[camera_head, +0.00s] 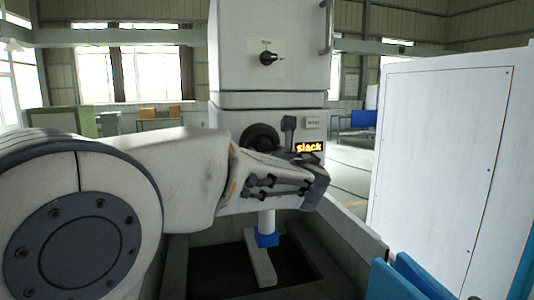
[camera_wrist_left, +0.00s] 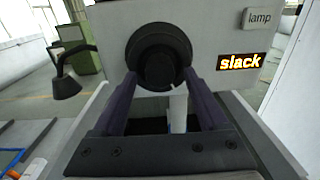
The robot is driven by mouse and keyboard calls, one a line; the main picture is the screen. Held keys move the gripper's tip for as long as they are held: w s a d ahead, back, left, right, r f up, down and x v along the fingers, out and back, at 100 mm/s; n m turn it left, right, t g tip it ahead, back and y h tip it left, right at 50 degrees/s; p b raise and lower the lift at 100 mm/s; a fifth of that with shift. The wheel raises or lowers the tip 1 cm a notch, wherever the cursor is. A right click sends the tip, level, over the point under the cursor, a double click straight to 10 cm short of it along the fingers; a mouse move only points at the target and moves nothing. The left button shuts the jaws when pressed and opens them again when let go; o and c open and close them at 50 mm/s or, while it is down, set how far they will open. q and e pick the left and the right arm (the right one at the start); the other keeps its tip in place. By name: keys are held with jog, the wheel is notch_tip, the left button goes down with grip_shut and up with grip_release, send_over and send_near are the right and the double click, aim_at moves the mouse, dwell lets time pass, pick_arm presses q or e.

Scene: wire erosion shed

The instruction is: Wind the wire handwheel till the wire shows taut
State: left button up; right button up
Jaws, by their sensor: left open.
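The black round handwheel (camera_head: 260,136) is on the front of the white machine head (camera_head: 270,100). In the left wrist view the handwheel (camera_wrist_left: 158,55) faces the camera, with its hub between my fingers. A lit display (camera_head: 309,147) reads "slack" in orange; it also shows in the left wrist view (camera_wrist_left: 240,62). My left gripper (camera_wrist_left: 160,80) is open, one finger to each side of the wheel's lower part in the picture; contact cannot be told. In the head view my left gripper (camera_head: 310,163) is partly hidden by its own wrist. My right gripper is not in view.
A "lamp" label (camera_wrist_left: 257,18) is above the display. Below is a dark tank with a blue-collared column (camera_head: 267,238). A tall white cabinet (camera_head: 440,150) stands at right. A rotary knob (camera_head: 268,58) is above.

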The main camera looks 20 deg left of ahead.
pick_arm(q)
jog(key=b+v, duration=0.3)
jog(key=v, duration=0.7)
jog(key=shift+f, duration=0.1)
jog(key=s+d+f+n+g+h, duration=0.15)
jog(key=s+f+n+g, duration=0.3)
jog(key=f, duration=0.65)
jog(key=s+d+f+n+g+h, duration=0.1)
jog(key=s+f+n+g+h, duration=0.3)
jog(key=f, duration=0.6)
jog(key=s+d+f+n+g+h, duration=0.2)
jog(key=s+f+n, duration=0.4)
jog(key=s, duration=0.3)
jog(key=s+d+f+n+g+h, duration=0.3)
jog(key=s+d+f+n, duration=0.3)
jog(key=s, duration=0.3)
jog(key=shift+s+d+f+n+g, duration=0.3)
jog(key=shift+d+f+n+g, duration=0.1)
jog(key=shift+f+n+g, duration=0.3)
